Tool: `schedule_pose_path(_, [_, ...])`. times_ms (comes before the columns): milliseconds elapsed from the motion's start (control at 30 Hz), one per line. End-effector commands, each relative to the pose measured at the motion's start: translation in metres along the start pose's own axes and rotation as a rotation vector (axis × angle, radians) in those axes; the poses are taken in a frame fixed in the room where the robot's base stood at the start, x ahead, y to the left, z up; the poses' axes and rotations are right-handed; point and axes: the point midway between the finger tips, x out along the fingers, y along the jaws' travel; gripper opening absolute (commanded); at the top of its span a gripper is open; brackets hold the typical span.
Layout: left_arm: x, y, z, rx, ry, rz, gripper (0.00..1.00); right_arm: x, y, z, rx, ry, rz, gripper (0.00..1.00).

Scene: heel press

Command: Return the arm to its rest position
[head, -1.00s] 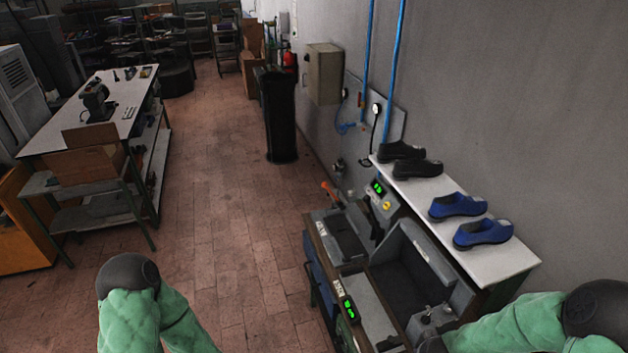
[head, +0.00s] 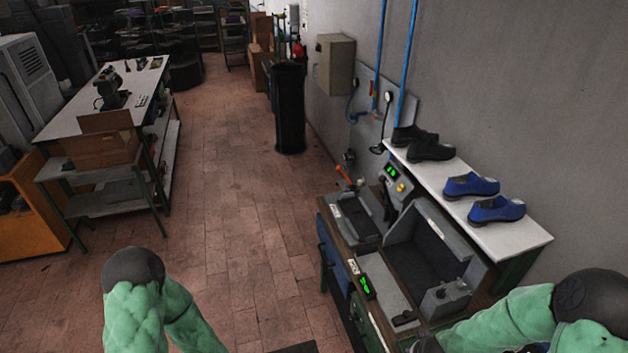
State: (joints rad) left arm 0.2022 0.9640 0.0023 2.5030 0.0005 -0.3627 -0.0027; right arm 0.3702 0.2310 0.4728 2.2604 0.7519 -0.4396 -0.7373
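My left arm, in a green sleeve with a dark joint cap, rises at the bottom left of the head view, over the floor. My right arm, in the same green sleeve, comes in at the lower right, in front of the near end of the heel press (head: 437,296). Neither gripper can be made out; both hands are out of the picture or hidden. Two black shoes (head: 430,149) and two blue shoes (head: 497,209) stand on the white shelf (head: 519,235) above the press.
A black bin (head: 290,110) stands by the wall beyond the press. A workbench (head: 73,118) with a cardboard box (head: 105,147) is at the left. The tiled floor (head: 235,190) between bench and press is clear. Blue hoses (head: 403,60) run down the wall.

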Motion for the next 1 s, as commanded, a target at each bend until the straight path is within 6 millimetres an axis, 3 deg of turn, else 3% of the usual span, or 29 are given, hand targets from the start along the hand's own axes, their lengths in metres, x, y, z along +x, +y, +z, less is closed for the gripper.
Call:
schedule_pose_path(167, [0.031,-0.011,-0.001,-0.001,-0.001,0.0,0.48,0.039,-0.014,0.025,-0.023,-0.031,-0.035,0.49])
schedule_pose_path(467, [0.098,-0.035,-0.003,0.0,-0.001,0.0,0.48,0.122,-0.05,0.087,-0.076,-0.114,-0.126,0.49])
schedule_pose_path(1000, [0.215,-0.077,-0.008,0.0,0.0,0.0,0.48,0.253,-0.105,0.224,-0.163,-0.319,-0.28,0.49])
